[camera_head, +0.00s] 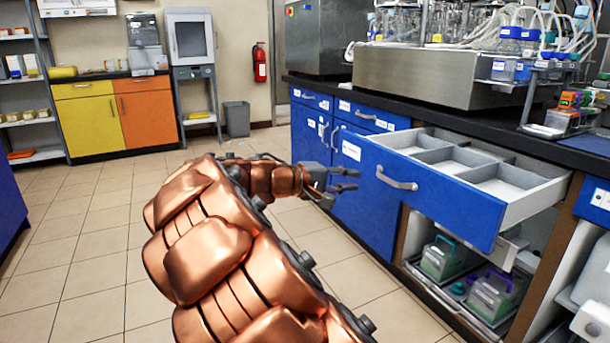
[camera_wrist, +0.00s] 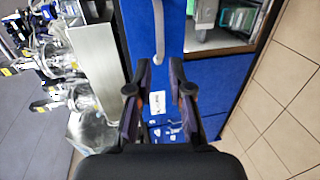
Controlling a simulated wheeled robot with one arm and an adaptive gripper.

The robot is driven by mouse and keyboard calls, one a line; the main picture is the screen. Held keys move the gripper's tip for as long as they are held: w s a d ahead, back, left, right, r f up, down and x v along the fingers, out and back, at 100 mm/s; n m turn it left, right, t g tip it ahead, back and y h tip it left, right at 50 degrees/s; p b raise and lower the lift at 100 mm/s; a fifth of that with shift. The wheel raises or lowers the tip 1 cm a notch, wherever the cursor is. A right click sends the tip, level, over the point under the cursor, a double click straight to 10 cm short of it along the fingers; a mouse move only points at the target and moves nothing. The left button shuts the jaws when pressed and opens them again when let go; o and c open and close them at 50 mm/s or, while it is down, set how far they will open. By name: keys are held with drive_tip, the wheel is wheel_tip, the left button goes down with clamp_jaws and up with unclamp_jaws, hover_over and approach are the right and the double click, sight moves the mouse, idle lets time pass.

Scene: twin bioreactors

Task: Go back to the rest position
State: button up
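My gripper (camera_head: 343,180) is in the middle of the head view, at the end of my copper-coloured arm, in front of the blue cabinet doors. Its two fingers are apart with nothing between them. In the wrist view my gripper (camera_wrist: 160,90) also shows its fingers spread, with a blue cabinet front behind the gap. The blue drawer (camera_head: 435,190) stands pulled out to the right of my gripper, with its grey compartments empty as far as I can see. My gripper looks apart from the drawer's handle (camera_head: 396,178).
Blue cabinets (camera_head: 358,205) run under the black counter on the right. Below the open drawer, green-and-grey devices (camera_head: 445,258) sit on a low shelf. Bioreactor equipment (camera_head: 430,72) stands on the counter. The tiled floor (camera_head: 85,230) on the left is clear; a grey bin (camera_head: 237,119) stands at the back.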

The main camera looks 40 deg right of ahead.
drive_tip(key=s+a+r+y+p, duration=0.6)
drive_tip(key=s+a+r+p, duration=0.45)
drive_tip(key=p, duration=0.85)
drive_tip(key=s+a+r+y+p, duration=0.3)
drive_tip(key=s+a+r+p, duration=0.1)
drive_tip(key=a+p, duration=0.3)
drive_tip(key=s+a+r+n+y+p, duration=0.1)
drive_tip(key=s+a+r+y+p, duration=0.2)
drive_tip(key=s+a+p, duration=0.3)
drive_tip(key=s+a+r+n+t+y+p, duration=0.1)
drive_tip(key=s+a+r+y+p, duration=0.2)
drive_tip(key=a+p, duration=0.6)
drive_tip(key=shift+s+a+r+y+p, duration=0.25)
drive_tip(key=shift+s+r+y+p, duration=0.05)
drive_tip(key=shift+s+r+p, duration=0.65)
drive_tip(key=shift+s+d+f, duration=0.1)
